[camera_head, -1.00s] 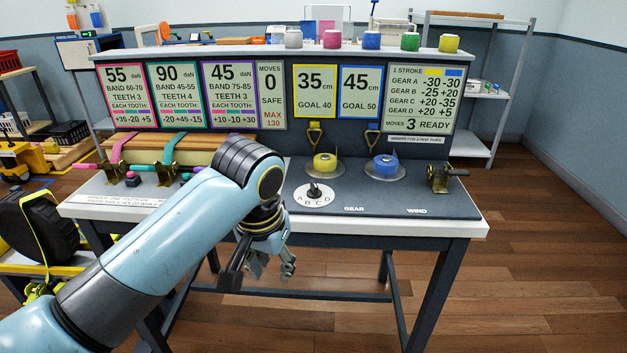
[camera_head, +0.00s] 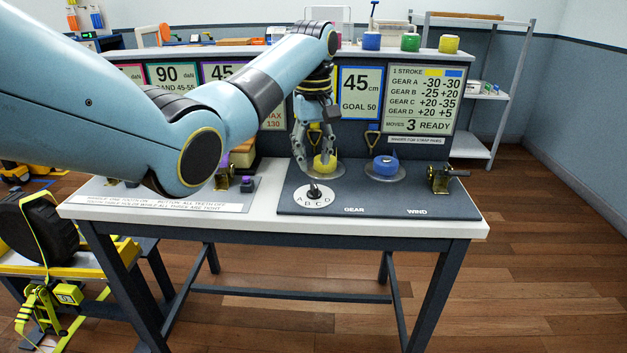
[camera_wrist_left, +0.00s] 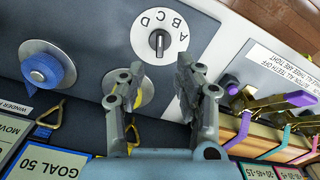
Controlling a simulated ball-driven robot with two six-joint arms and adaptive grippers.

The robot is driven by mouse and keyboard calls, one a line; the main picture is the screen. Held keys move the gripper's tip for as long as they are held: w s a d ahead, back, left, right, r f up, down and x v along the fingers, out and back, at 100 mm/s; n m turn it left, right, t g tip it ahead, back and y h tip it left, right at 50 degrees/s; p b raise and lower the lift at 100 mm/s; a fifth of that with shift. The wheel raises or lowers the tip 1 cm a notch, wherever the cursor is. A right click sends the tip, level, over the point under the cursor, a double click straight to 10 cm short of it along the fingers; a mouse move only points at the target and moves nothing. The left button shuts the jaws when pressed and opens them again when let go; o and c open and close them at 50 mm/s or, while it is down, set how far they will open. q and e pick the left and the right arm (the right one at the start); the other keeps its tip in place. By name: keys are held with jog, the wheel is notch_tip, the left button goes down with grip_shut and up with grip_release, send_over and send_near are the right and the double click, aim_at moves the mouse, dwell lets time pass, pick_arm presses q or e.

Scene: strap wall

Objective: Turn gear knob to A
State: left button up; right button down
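The gear knob (camera_head: 314,190) is a small black knob on a white round dial (camera_head: 328,199) lettered A to D, on the dark panel of the bench. In the left wrist view the knob (camera_wrist_left: 159,42) lies just beyond my fingertips, centred between them; I cannot tell for sure which letter it points to. My left gripper (camera_head: 304,163) hangs fingers-down above and slightly behind the knob, apart from it. In the left wrist view the gripper (camera_wrist_left: 159,70) is open with nothing between its fingers. My right gripper is not in view.
A yellow strap spool (camera_head: 323,164) stands close behind the knob, beside my fingers. A blue spool (camera_head: 385,165) and a brass ratchet (camera_head: 439,180) stand to the right. Upright sign boards (camera_head: 361,92) line the back. The panel's front area is clear.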

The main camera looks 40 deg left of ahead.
aim_at(314, 183)
pick_arm(q)
notch_tip(314, 183, down, 6)
jog(key=shift+f+b, duration=0.1)
jog(key=shift+b, duration=0.2)
grip_shut()
